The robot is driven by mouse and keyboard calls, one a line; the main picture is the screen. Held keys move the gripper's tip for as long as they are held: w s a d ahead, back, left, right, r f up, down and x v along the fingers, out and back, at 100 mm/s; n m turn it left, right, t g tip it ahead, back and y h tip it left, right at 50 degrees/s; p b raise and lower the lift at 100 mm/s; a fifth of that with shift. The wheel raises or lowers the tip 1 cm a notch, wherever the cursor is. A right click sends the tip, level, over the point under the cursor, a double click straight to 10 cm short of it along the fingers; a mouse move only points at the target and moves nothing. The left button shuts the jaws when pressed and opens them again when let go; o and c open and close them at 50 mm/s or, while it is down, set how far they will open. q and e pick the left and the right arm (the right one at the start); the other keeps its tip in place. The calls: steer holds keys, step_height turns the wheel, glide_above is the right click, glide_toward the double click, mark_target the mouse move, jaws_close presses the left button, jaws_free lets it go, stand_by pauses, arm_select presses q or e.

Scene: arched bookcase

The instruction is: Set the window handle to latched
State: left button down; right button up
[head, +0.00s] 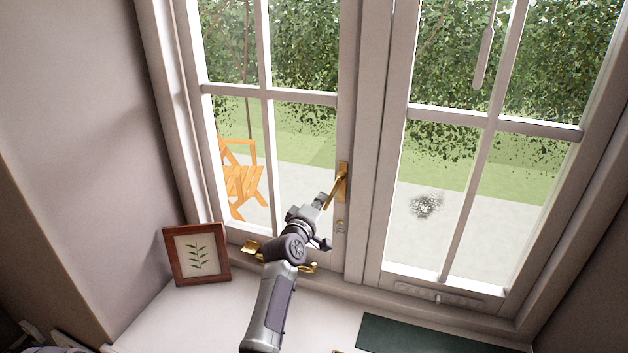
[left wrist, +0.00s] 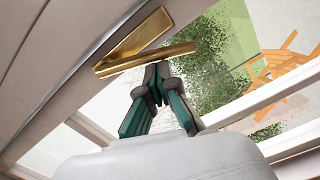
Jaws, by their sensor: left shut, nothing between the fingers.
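The brass window handle (head: 342,180) is on the middle upright of the white window frame. Its lever slants down and to the left from its backplate. In the left wrist view the brass lever (left wrist: 150,59) crosses just beyond the fingers, with the backplate (left wrist: 142,34) behind it. My left gripper (head: 321,201) is at the lever's lower end. Its fingers (left wrist: 158,73) are shut with nothing between them, and the tips are at the lever's edge. I cannot tell whether they touch it. My right gripper is not in view.
A brown picture frame (head: 197,254) stands on the white sill (head: 180,315) at the left. Brass stay fittings (head: 252,248) lie along the window's bottom edge, partly behind my arm. A dark green flat object (head: 430,336) is at the front right. A wooden chair (head: 241,180) stands outside.

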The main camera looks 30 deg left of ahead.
arm_select(q)
steer(key=n, duration=0.1)
steer(key=d+f+n, duration=0.1)
steer(key=shift+w+d+n, duration=0.2)
steer(key=shift+n, duration=0.1)
steer(key=shift+d+n, duration=0.25)
steer(key=shift+n, duration=0.35)
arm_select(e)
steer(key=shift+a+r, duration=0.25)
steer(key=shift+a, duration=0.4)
arm_select(q)
steer(key=shift+w+f, duration=0.1)
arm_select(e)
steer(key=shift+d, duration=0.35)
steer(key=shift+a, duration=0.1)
